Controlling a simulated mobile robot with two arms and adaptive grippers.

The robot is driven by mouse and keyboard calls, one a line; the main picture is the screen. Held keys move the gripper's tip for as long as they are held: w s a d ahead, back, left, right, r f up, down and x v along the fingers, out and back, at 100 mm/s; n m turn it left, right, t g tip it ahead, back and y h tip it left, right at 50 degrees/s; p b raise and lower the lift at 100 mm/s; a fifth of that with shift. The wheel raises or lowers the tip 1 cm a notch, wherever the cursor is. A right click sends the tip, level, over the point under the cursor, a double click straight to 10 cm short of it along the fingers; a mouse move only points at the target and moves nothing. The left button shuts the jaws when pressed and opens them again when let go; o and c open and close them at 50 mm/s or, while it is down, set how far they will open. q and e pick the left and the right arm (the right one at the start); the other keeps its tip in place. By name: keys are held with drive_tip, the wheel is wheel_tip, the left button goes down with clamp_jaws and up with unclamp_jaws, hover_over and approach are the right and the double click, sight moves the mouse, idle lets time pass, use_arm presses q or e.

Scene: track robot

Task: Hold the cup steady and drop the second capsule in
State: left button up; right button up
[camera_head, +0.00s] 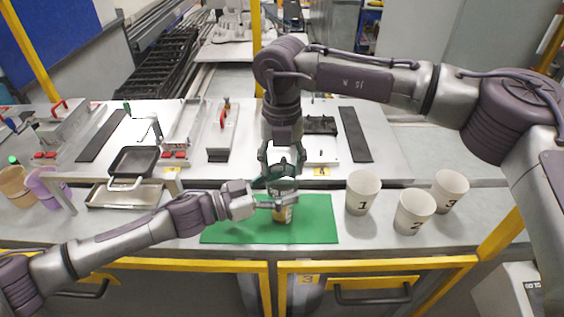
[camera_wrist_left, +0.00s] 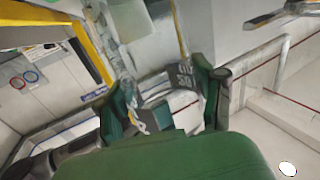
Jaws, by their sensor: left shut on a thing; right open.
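A small cup with a yellowish-brown lower side (camera_head: 283,214) stands upright over the green mat (camera_head: 320,232). My left gripper (camera_head: 276,201) reaches in from the left and is shut on this cup, covering part of it. My right gripper (camera_head: 281,170) points down directly above the cup, with its fingers open. Its fingers hide the cup's mouth, so I cannot tell what is inside. No capsule can be made out. In the left wrist view, the green fingers of my left gripper (camera_wrist_left: 168,103) frame a grey and white shape that I cannot identify clearly.
White paper cups numbered 1 (camera_head: 362,193), 2 (camera_head: 414,211) and 3 (camera_head: 449,191) stand right of the mat. A metal tray (camera_head: 125,198) and a purple cup (camera_head: 45,186) are at the left. A yellow edge (camera_head: 380,263) runs along the bench front.

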drive_tip(key=shift+r, duration=0.1)
idle(0.5)
drive_tip(key=shift+r, duration=2.95)
use_arm(q)
drive_tip(key=o, duration=1.4)
drive_tip(key=shift+c, duration=0.2)
drive_tip(key=v, duration=1.2)
use_arm(e)
drive_tip(key=shift+f, duration=0.15)
